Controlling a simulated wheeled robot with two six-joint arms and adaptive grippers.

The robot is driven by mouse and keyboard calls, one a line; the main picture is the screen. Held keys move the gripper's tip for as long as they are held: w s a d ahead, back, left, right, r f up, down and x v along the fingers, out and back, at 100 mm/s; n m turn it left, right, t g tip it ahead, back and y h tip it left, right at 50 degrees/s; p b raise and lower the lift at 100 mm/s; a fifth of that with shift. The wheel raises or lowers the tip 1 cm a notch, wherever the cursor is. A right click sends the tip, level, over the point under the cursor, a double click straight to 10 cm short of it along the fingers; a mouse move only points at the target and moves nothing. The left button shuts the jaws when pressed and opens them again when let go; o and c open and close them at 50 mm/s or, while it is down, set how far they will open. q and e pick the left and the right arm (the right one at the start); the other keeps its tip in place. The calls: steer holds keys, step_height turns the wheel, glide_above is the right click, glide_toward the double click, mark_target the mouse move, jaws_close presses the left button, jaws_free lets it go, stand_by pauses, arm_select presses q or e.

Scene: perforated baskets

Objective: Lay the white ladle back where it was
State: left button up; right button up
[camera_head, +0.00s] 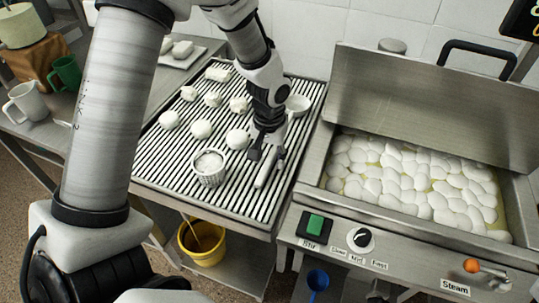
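The white ladle lies over the ribbed metal rack, its round bowl (298,104) up and to the right and its pale handle (267,170) pointing down toward the front right of the rack. My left gripper (267,154) points down over the handle. Its two dark fingers stand apart on either side of the handle, with a gap wider than the handle. The gripper hides the middle of the ladle. I cannot tell whether the fingers touch it. My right gripper is not in view.
The ribbed rack (175,160) carries several white dough pieces and a small perforated basket (209,168) left of my gripper. A steamer (320,180) full of white pieces with a raised lid (430,100) stands right. Mugs (27,102) stand left; a yellow bucket (203,243) is below.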

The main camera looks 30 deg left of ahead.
arm_select(q)
step_height(320, 180, up, 12)
stand_by(0.4)
